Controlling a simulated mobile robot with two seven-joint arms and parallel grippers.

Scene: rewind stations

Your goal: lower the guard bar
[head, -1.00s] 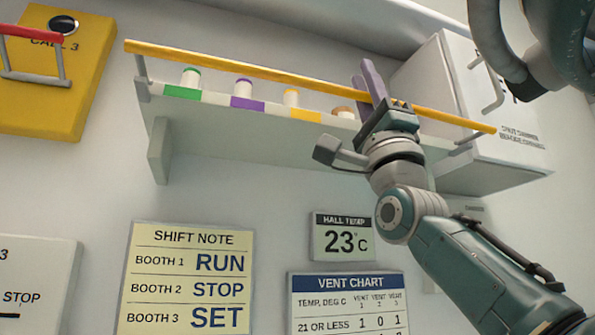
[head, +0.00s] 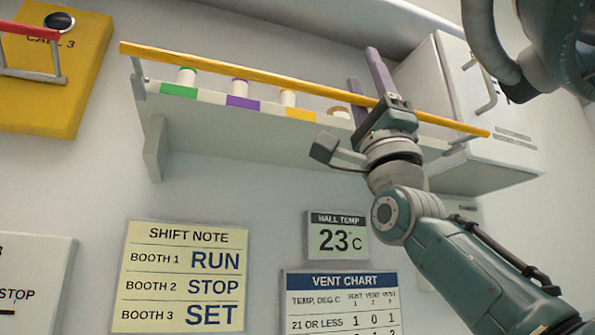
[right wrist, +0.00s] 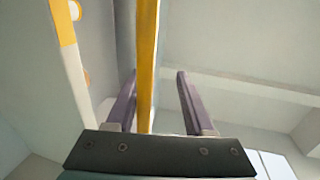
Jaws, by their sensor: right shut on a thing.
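The guard bar (head: 250,76) is a long yellow bar on grey end arms, running across the front of a wall shelf, above the shelf's front edge. My right gripper (head: 369,83) is at the bar's right half, its purple fingers on either side of it. In the right wrist view the bar (right wrist: 147,65) passes between the fingers (right wrist: 158,98), nearer the left one, with a gap showing towards the right one. The jaws are shut on the bar. My left gripper is not in view.
A yellow box (head: 50,90) with a red-topped handle is at the left. Notes and a chart hang below; the wall between is clear.

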